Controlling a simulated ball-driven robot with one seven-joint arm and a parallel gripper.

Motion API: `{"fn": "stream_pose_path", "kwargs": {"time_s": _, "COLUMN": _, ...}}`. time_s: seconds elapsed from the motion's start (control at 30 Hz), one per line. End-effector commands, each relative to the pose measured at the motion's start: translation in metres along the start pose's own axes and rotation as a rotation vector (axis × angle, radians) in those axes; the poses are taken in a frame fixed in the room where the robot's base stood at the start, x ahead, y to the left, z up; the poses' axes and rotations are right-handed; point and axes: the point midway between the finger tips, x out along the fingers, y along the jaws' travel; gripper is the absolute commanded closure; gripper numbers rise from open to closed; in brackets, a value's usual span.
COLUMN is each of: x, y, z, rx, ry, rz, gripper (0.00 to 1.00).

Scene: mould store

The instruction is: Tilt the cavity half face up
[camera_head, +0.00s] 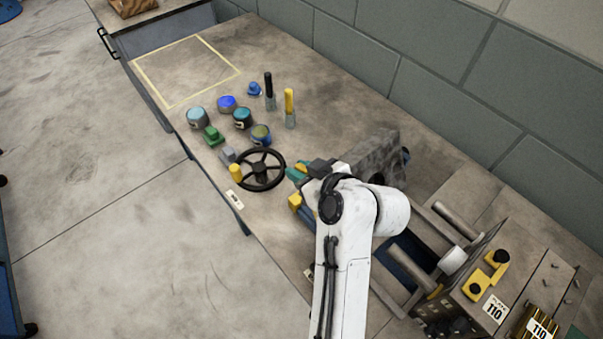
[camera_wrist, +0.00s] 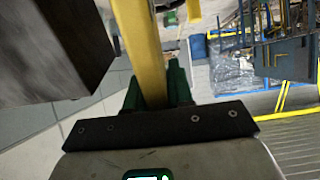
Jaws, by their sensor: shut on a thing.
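My gripper (camera_wrist: 157,88) is shut on a yellow bar (camera_wrist: 138,40) in the wrist view, with a green finger on each side of it. In the head view my white arm reaches over the bench, and the green fingers (camera_head: 297,174) show only partly beside the black handwheel. A grey, blotchy block (camera_head: 372,152), which looks like the cavity half, stands just past my wrist; my arm hides its lower part. A dark block face (camera_wrist: 50,50) fills the left of the wrist view. I cannot tell how the bar joins the block.
A taped rectangle (camera_head: 190,70) is empty.

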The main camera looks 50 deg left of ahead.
Motion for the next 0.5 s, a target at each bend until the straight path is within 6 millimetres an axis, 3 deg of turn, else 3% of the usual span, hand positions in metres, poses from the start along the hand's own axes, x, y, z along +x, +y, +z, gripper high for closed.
{"fn": "stream_pose_path", "kwargs": {"time_s": 0.1, "x": 0.012, "y": 0.004, "z": -0.003, "rx": -0.002, "ry": -0.109, "rz": 0.002, "gripper": 1.00}}
{"fn": "stream_pose_path", "kwargs": {"time_s": 0.5, "x": 0.055, "y": 0.004, "z": 0.021, "rx": -0.003, "ry": -0.490, "rz": 0.004, "gripper": 1.00}}
